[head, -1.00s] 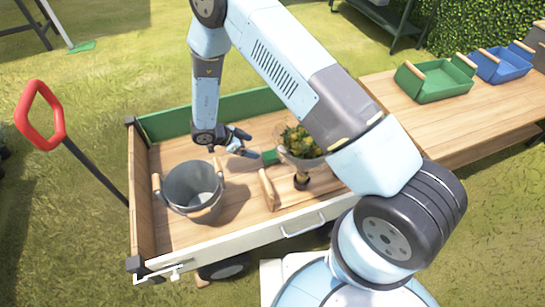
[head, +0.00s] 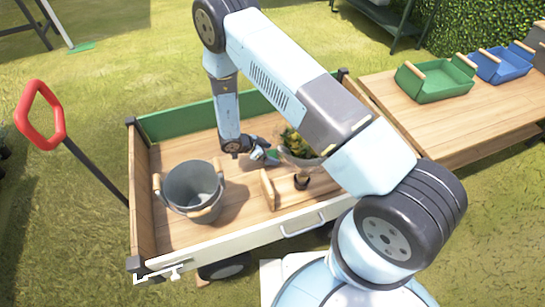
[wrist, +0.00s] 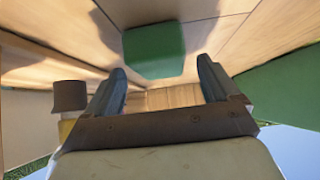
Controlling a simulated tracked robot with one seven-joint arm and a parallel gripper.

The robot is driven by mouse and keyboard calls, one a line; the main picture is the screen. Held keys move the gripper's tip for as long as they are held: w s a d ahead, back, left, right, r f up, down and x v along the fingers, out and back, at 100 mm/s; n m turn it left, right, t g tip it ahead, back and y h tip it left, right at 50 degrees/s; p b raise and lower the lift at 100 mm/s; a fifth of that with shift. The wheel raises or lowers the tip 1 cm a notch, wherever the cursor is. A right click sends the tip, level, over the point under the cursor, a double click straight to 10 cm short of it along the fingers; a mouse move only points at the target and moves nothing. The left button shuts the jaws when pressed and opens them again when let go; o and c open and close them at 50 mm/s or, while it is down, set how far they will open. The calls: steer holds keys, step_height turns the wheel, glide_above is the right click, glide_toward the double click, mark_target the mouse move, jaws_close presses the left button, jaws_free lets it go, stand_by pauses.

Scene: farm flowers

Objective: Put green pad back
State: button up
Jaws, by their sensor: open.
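A green pad (wrist: 153,48) lies flat on the wooden bed of the cart. In the head view only a small piece of the green pad (head: 272,154) shows beside my fingers. My gripper (head: 262,153) is low over the cart bed, between the grey bucket and the plant. In the wrist view my gripper (wrist: 165,82) is open and empty, its fingers spread. The pad lies beyond the fingertips, roughly between them, and looks apart from both.
A grey bucket (head: 190,186) stands to the left in the cart. A plant (head: 298,144), partly behind my arm, and a wooden piece (head: 268,190) are close on the right. Green (head: 435,82) and blue (head: 498,68) trays sit on the table. Another flat green piece (head: 82,47) lies on the grass.

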steer(key=x, duration=0.2)
steer(key=shift+d+f, duration=0.2)
steer(key=shift+f, duration=0.05)
steer(key=c, duration=1.1)
steer(key=shift+r, duration=0.1)
steer(key=shift+c, duration=0.2)
